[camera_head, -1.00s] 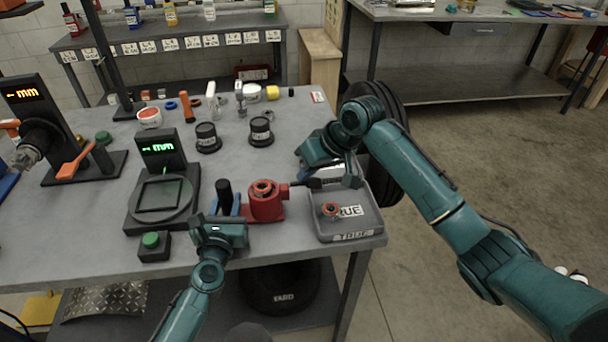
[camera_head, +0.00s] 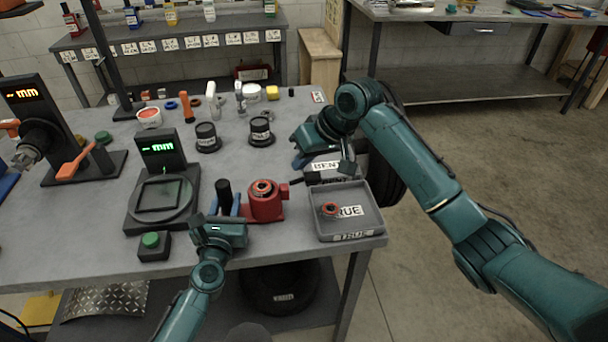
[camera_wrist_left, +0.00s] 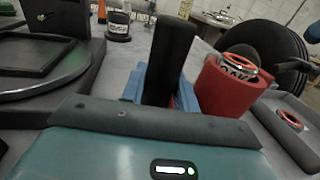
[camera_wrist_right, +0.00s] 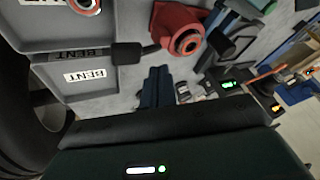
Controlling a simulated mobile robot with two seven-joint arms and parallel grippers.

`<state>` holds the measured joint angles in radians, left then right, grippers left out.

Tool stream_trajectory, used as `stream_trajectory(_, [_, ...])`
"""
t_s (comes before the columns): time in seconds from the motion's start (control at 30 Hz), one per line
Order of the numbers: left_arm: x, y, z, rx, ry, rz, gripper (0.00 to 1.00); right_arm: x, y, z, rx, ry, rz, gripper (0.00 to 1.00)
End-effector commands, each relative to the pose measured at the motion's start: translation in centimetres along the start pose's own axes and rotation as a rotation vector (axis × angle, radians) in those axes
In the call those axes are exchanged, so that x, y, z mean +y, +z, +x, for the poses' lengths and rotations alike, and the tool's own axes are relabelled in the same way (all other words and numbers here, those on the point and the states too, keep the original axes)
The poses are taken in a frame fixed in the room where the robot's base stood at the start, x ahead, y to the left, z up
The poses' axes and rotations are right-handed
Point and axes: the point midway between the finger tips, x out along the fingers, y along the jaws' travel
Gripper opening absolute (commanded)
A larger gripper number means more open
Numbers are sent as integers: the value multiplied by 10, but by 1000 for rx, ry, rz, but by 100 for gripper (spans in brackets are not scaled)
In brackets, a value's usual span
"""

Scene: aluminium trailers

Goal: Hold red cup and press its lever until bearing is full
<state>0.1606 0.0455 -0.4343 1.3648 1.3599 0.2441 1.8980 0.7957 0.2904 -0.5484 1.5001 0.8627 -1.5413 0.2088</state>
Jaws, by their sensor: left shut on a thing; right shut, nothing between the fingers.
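The red cup (camera_head: 265,207) stands upright near the table's front edge, with an orange-rimmed bearing (camera_head: 263,187) in its top. My left gripper (camera_head: 227,210) is shut on the cup's upright black handle (camera_head: 224,190); the left wrist view shows blue finger pads on both sides of this handle (camera_wrist_left: 170,60). The lever (camera_head: 303,181) sticks out from the cup's right side, and its black knob shows in the right wrist view (camera_wrist_right: 125,53). My right gripper (camera_head: 299,160) is shut and empty, just behind the lever and apart from it. The bearing's fill cannot be made out.
A grey tray labelled TRUE (camera_head: 372,222), holding an orange-rimmed bearing (camera_head: 330,209), is right of the cup. A BENT tray (camera_wrist_right: 55,105) lies behind it. A gauge stand (camera_head: 160,190) and green button (camera_head: 151,240) are to the left. Two black pots (camera_head: 207,138) (camera_head: 260,132) stand behind.

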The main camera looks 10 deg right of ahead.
Motion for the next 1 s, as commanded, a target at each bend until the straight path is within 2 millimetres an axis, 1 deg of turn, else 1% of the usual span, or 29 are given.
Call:
stream_trajectory(0.3, [1, -1, 0, 1, 1, 5, 0, -17, -17, -23, 4, -1, -1, 0])
stream_trajectory(0.43, [1, -1, 0, 1, 1, 5, 0, -22, -22, -30, 2, -1, 0, 0])
stream_trajectory(1.0, [1, -1, 0, 1, 1, 4, 0, -22, -22, -30, 1, 0, 0, 0])
